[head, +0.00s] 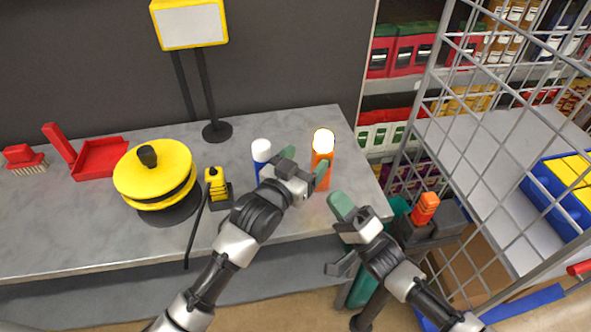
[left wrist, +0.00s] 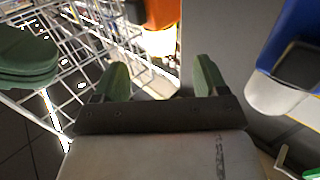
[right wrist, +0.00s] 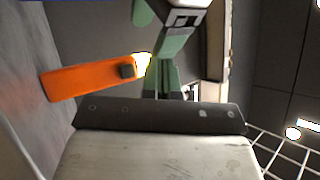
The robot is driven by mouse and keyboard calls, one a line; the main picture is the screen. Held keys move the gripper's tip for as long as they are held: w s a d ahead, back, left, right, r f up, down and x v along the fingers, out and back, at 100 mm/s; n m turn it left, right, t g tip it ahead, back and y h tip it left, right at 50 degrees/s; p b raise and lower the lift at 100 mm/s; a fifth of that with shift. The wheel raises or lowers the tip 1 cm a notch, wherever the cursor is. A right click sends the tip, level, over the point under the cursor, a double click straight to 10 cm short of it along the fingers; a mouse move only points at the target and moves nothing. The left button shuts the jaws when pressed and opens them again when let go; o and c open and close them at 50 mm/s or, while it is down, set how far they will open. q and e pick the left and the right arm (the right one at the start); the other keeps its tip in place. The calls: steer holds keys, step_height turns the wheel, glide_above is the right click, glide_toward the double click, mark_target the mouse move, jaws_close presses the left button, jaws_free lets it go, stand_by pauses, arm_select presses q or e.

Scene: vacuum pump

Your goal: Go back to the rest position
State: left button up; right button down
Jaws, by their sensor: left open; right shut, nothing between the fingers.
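My left gripper (head: 305,164) is open over the front of the bench, between a blue bottle with a white cap (head: 261,153) and an orange bottle (head: 323,160) with a bright top. In the left wrist view its two green fingers (left wrist: 163,78) stand apart with nothing held. The orange bottle (left wrist: 160,14) shows past them, the blue and white one (left wrist: 290,60) at the right. My right gripper (head: 342,206) is lower, at the bench's right front corner. In the right wrist view its green fingers (right wrist: 167,80) are together and empty; the orange bottle (right wrist: 85,82) is to the left.
The grey bench (head: 95,235) carries a yellow round vacuum pump (head: 152,172), a small yellow tool (head: 216,188), a red dustpan (head: 98,158) and a display on a stand (head: 190,24). A wire cage (head: 440,90) stands at the right, near an orange-topped item (head: 424,209).

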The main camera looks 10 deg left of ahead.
arm_select(q)
steer(key=v, duration=0.3)
steer(key=shift+s+a+f, duration=0.1)
steer(key=shift+s+a, duration=0.1)
steer(key=shift+s, duration=0.15)
